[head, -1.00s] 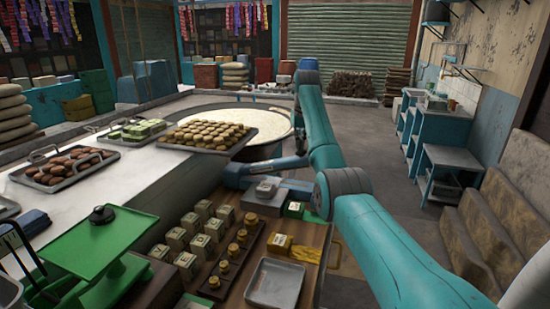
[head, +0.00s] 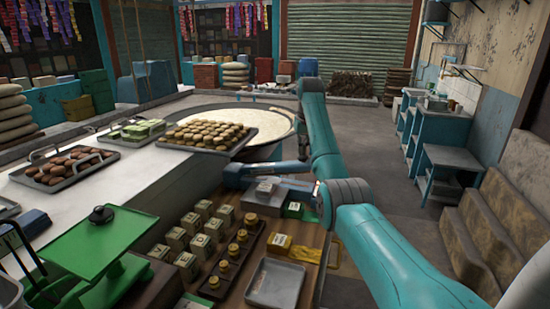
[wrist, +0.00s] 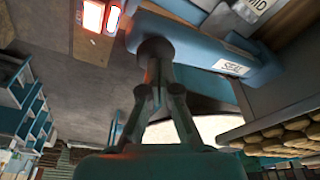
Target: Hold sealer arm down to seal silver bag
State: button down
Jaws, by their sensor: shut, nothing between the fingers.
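The grey silver bag (head: 263,198) with a white label lies along the sealer's near side. Its edge at the sealer is hidden. My fingertips are hidden in the head view.
Several small boxes and gold weights stand left of an empty metal tray (head: 275,284). A large milk pan (head: 275,122) is behind.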

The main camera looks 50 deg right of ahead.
aim_at(306, 156)
jog(key=shift+s+d+f, duration=0.15)
jog(key=shift+s+f, duration=0.15)
jog(key=shift+f, duration=0.5)
jog(key=shift+s+d+f, duration=0.1)
jog(key=shift+s+f, duration=0.2)
jog(key=shift+f, duration=0.45)
jog(key=shift+f, duration=0.15)
jog(key=shift+s+d+f, duration=0.1)
jog(key=shift+s+f, duration=0.05)
jog(key=shift+f, duration=0.5)
jog(key=shift+s+f, duration=0.15)
jog(key=shift+f, duration=0.55)
dwell(1.6)
notch_tip(306, 156, up, 15)
dwell(2.0)
dwell(0.6)
